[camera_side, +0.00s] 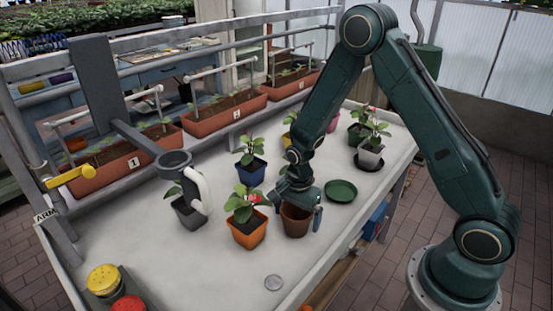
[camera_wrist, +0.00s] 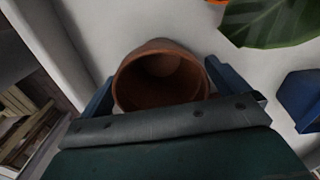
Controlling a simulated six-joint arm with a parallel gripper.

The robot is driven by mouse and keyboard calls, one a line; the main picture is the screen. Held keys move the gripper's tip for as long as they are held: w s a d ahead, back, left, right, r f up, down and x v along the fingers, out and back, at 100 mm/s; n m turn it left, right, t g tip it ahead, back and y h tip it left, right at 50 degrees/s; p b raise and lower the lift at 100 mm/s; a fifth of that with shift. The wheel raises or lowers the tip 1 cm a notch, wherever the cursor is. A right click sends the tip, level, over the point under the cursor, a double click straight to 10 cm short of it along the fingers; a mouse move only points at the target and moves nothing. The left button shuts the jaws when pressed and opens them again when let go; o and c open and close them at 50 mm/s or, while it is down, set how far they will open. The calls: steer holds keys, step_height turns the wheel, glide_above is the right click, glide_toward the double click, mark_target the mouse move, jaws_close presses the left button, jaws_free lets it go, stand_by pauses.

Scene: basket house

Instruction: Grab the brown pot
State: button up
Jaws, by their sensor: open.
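The brown pot (camera_side: 296,221) is an empty terracotta pot standing upright on the light grey bench top (camera_side: 190,255). In the wrist view the brown pot (camera_wrist: 160,77) shows its open mouth, with no plant in it. My gripper (camera_side: 299,203) is low over the pot in the side view and covers part of its rim. In the wrist view my gripper (camera_wrist: 160,85) is open, with one blue finger on each side of the pot. I cannot tell whether the fingers touch it.
An orange pot with a plant (camera_side: 248,231) stands close left of the brown pot. A blue pot (camera_side: 250,174) is behind, a grey pot (camera_side: 188,212) further left, and a green saucer (camera_side: 341,190) to the right.

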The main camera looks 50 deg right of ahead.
stand_by(0.4)
steer(key=c, duration=0.9)
steer(key=shift+r, duration=0.2)
step_height(320, 180, up, 20)
steer(key=shift+f, duration=0.2)
stand_by(0.5)
